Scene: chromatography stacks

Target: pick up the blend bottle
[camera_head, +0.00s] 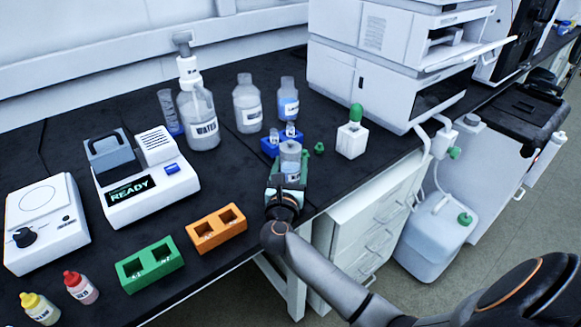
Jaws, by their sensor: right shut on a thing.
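My right gripper (289,174) reaches in from the lower right, over the front edge of the black bench. It is shut on a small clear bottle, which I take as the blend bottle (290,153). The bottle is upright, with its upper part showing above the fingers. Its label is too small to read and its lower part is hidden by the gripper. I cannot tell whether its base touches the bench. My left gripper is not in view.
Behind the held bottle are a blue rack (269,146) with small vials and a green cap (319,148).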

